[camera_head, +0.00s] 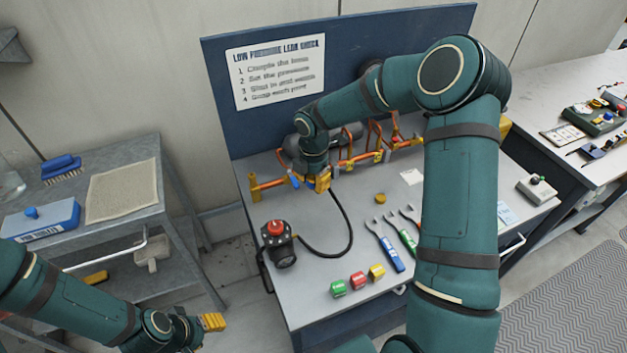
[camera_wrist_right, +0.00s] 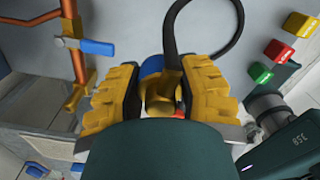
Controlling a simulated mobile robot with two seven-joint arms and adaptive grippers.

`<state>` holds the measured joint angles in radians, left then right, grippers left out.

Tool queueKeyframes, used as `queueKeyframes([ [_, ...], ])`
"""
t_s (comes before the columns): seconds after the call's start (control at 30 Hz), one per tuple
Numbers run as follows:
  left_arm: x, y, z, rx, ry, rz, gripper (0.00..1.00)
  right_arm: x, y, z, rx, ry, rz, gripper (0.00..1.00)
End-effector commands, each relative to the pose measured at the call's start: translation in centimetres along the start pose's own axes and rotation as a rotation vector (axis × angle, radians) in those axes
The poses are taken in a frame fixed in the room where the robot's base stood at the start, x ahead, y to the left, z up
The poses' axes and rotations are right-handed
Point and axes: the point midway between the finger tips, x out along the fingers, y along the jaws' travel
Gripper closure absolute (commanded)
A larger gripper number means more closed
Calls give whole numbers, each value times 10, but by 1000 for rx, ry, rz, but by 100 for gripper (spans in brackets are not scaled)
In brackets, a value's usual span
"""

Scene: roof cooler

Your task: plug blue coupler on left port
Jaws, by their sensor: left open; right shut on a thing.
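My right gripper (camera_head: 319,183) is shut on the blue coupler (camera_wrist_right: 151,66), a brass-coloured fitting with a blue collar, its black hose (camera_head: 345,222) trailing over the bench. In the right wrist view the ribbed yellow fingers of the right gripper (camera_wrist_right: 160,95) sit on both sides of it. The copper pipe manifold (camera_head: 356,159) stands behind, its left-end yellow fitting (camera_head: 255,188) left of the right gripper. The coupler is apart from the pipe (camera_wrist_right: 77,58) in the wrist view. I cannot tell which opening is the left port. My left gripper (camera_head: 213,322) is open and empty, left of the bench.
A red-topped black regulator (camera_head: 278,243) stands at the bench's front left. Green (camera_head: 338,288), red (camera_head: 357,280) and yellow (camera_head: 377,272) blocks lie near the front edge. Several tools (camera_head: 384,246) lie right of them. A grey side table (camera_head: 120,205) stands left.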

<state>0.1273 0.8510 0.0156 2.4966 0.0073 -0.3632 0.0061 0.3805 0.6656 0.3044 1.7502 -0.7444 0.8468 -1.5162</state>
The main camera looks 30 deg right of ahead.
Motion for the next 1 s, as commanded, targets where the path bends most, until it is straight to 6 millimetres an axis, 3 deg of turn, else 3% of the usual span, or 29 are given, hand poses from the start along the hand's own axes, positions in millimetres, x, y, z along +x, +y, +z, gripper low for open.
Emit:
queueKeyframes([
  [1.0, 10, -4, 1, 0, 0, 0, 53, 0, 57, -25, 241, 0, 0, 100],
])
